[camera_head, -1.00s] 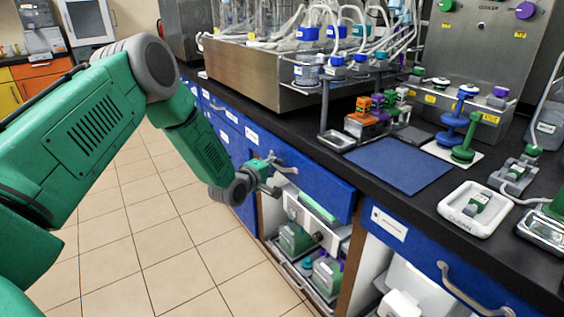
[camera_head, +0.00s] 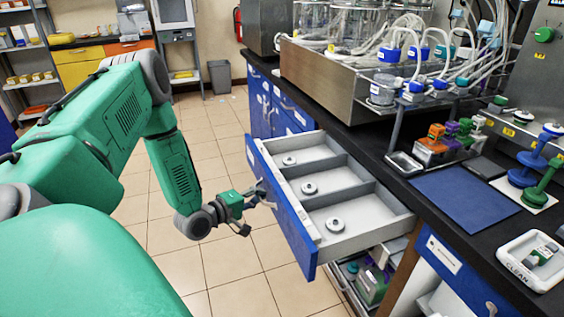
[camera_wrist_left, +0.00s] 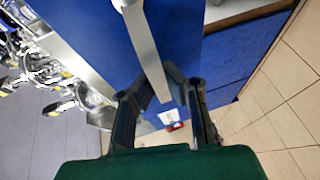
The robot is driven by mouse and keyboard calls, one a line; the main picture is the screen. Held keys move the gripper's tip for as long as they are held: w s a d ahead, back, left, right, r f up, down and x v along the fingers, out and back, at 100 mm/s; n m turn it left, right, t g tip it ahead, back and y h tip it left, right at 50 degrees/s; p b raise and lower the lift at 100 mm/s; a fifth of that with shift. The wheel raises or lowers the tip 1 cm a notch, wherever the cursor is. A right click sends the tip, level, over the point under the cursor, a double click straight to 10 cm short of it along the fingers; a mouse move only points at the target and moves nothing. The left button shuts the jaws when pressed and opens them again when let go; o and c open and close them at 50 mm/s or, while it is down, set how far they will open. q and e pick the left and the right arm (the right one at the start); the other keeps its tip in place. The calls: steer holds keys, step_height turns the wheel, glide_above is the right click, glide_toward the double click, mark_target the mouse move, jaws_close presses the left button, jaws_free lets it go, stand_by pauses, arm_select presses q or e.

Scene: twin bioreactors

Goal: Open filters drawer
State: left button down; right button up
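The filters drawer (camera_head: 306,237) has a blue front and stands pulled out from under the black bench. Its grey inside has three compartments, each with a small round white disc filter (camera_head: 335,224) lying in it. My left gripper (camera_head: 264,198) is at the outer side of the drawer front, at its handle. In the left wrist view the light grey handle (camera_wrist_left: 146,48) passes between the fingers of my left gripper (camera_wrist_left: 166,78), whose tips close around it. The drawer's label cannot be read. My right gripper is not in view.
The black bench (camera_head: 395,205) holds a blue mat (camera_head: 464,199), a steel bioreactor tub (camera_head: 325,84) with tubes, and a tray marked CLEAN (camera_head: 530,262). An open cabinet with green devices (camera_head: 371,286) lies below the drawer. Tiled floor (camera_head: 240,262) is free at the left.

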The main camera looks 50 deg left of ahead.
arm_select(q)
steer(key=shift+s+a+f+p, duration=0.15)
steer(key=shift+s+a, duration=0.15)
steer(key=shift+s, duration=0.45)
steer(key=shift+s+a+r+p, duration=0.1)
steer(key=shift+s+a+p, duration=0.2)
steer(key=shift+s, duration=0.5)
steer(key=shift+s+a+f+p, duration=0.1)
steer(key=shift+s+a, duration=0.25)
steer(key=shift+s, duration=0.4)
steer(key=c, duration=1.6)
jaws_free()
steer(key=shift+c, duration=0.2)
steer(key=shift+w+a, duration=0.1)
steer(key=s+r, duration=0.2)
steer(key=s, duration=0.9)
steer(key=shift+s, duration=0.4)
